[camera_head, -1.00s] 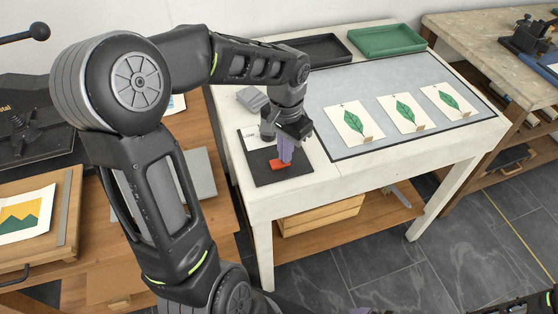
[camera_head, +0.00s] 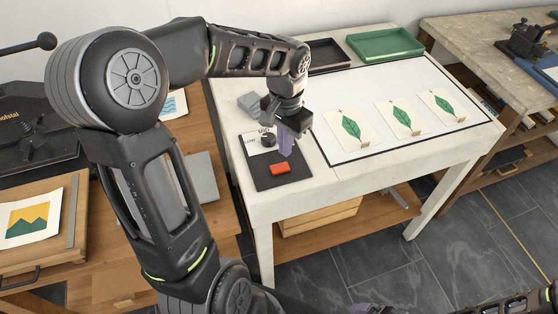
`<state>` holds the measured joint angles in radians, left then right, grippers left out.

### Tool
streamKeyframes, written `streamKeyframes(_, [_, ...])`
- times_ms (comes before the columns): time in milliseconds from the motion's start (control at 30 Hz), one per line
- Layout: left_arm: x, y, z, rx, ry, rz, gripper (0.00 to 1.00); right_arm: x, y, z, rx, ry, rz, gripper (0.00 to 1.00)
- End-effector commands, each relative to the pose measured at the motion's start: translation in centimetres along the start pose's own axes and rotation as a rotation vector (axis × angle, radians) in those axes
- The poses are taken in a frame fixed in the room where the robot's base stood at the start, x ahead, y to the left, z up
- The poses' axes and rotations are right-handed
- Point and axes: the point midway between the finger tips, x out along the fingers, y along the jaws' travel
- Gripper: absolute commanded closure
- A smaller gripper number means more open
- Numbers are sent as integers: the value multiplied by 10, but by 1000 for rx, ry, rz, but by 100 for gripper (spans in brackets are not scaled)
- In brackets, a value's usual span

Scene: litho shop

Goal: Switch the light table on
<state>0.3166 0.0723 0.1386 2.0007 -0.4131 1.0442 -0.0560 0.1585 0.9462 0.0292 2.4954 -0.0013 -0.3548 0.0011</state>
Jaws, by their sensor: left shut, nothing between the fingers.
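The light table (camera_head: 330,180) is a white table whose large top panel (camera_head: 372,103) glows bright white. A dark control plate (camera_head: 262,180) lies at its near left corner, with a red switch (camera_head: 280,169), a dark knob (camera_head: 268,141) and a white label. My left gripper (camera_head: 286,153) points down just above the plate, behind the red switch and apart from it. Its lavender fingers are shut and empty. Part of my right arm shows at the bottom right edge; a lavender bit at the bottom edge may be its gripper.
Several leaf prints (camera_head: 402,119) lie on the panel. A black tray (camera_head: 328,55) and a green tray (camera_head: 385,44) stand at the back. A grey block (camera_head: 252,104) sits left of the gripper. A wooden bench (camera_head: 215,225) stands on the left.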

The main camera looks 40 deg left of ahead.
Motion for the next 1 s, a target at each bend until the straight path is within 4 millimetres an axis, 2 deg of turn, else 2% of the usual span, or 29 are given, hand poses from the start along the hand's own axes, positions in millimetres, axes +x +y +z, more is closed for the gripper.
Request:
streamKeyframes(33, [-8,0,0,0,1,0,100,-7,-2,0,0,0,0,0])
streamKeyframes(200, [-17,0,0,1,1,0,100,-13,-5,0,0,0,0,0])
streamKeyframes(1000, [-17,0,0,0,1,0,100,-10,-2,3,6,-7,8,0])
